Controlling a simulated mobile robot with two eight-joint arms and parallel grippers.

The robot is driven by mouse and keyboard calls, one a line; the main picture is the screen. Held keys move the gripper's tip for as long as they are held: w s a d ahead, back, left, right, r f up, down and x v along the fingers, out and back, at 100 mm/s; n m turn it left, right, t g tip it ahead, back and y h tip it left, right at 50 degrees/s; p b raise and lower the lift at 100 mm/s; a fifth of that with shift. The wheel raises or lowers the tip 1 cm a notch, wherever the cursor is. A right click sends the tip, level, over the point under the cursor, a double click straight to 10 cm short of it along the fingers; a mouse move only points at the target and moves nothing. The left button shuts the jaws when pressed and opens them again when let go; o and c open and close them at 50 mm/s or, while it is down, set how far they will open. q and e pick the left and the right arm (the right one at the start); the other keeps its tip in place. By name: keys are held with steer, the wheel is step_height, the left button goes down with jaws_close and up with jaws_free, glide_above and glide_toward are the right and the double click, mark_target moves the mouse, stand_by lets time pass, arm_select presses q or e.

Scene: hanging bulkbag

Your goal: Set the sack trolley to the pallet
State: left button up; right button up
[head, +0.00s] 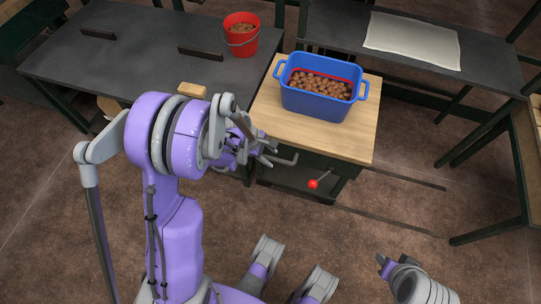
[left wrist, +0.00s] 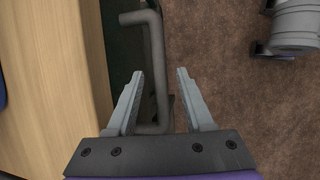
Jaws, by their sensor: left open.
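No sack trolley or pallet can be clearly made out. A wood-topped cart or bench (head: 350,143) with a dark lower frame stands right of my left gripper (head: 262,149). A grey bent handle bar (head: 286,161) sticks out from its near left side. In the left wrist view, my left gripper (left wrist: 159,74) is open. The grey handle bar (left wrist: 157,50) runs between its fingers in the picture. I cannot tell whether they touch it. The wooden top (left wrist: 60,80) lies just left of the fingers.
A blue tub (head: 308,101) of brown round pieces sits on the wooden top. A red-knobbed lever (head: 314,183) sticks out in front. Dark tables (head: 130,50) stand behind, one holding a red bucket (head: 241,38).

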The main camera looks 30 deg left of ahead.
arm_select(q)
jaws_close()
stand_by(1.4)
